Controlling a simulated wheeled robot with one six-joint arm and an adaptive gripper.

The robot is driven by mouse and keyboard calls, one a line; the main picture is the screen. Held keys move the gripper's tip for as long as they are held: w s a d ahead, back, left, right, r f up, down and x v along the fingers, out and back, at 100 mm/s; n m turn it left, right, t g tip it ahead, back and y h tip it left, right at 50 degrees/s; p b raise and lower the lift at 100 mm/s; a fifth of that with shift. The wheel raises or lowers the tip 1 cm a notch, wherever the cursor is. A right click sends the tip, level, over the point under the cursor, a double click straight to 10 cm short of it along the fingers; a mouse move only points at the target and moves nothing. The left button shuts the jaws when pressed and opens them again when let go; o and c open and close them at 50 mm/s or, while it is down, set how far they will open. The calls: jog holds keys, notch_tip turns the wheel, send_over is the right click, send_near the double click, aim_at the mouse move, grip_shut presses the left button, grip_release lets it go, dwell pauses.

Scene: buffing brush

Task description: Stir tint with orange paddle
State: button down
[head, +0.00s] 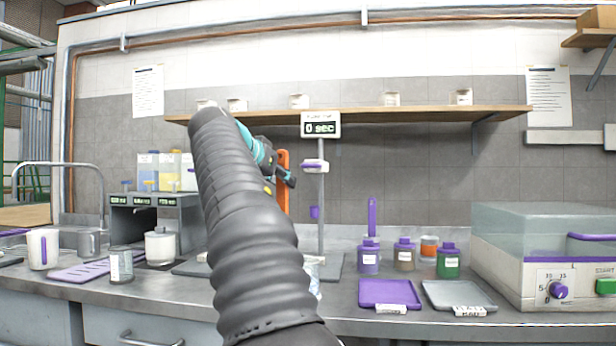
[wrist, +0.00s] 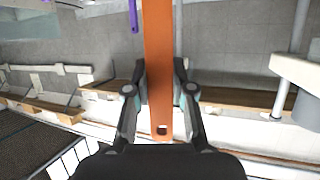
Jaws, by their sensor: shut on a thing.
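My gripper (wrist: 160,78) is shut on the orange paddle (wrist: 160,40), a long flat strip with a hole near one end. In the head view the orange paddle (head: 284,202) hangs upright, with my gripper (head: 287,179) across its middle, raised above the counter. A clear vessel (head: 314,270) stands low beside my arm, partly hidden, so its contents cannot be told. No label names the tint legibly.
A stand with a "0 sec" display (head: 320,128) rises just right of the paddle. A shelf (head: 400,114) runs behind. A purple tray (head: 388,292) and a grey tray (head: 458,295) lie in front of the jars. A glass beaker (head: 121,266) and white pot (head: 160,247) stand left.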

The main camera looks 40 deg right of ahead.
jog(key=s+d+m+g, duration=0.1)
jog(key=s+d, duration=0.2)
jog(key=s, duration=0.2)
notch_tip(320, 180, down, 12)
jog(key=b, duration=1)
jog(key=shift+s+f, duration=0.15)
jog(key=shift+f, duration=0.05)
jog(key=shift+s, duration=0.15)
dwell(0.6)
